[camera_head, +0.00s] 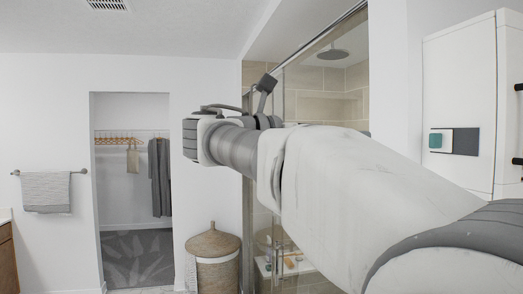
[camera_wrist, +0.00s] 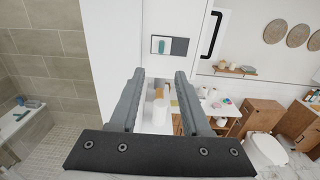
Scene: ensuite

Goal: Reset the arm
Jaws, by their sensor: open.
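My gripper (camera_wrist: 160,74) shows in the wrist view with its two grey fingers spread apart. It is open, and I see nothing held between the fingertips. In the head view my white and grey arm (camera_head: 340,190) reaches from the lower right up to the middle of the picture, raised and stretched out. The fingers are not clearly made out in that view. Pale and orange shapes show beyond the gap between the fingers in the wrist view; I cannot tell what they are.
A lidded wicker basket (camera_head: 214,262) stands by the closet doorway (camera_head: 132,190). A glass shower lies behind my arm. A white cabinet (camera_head: 461,90) is at the right. The wrist view shows a toilet (camera_wrist: 266,148), wooden cabinets (camera_wrist: 262,116) and a wall shelf (camera_wrist: 235,71).

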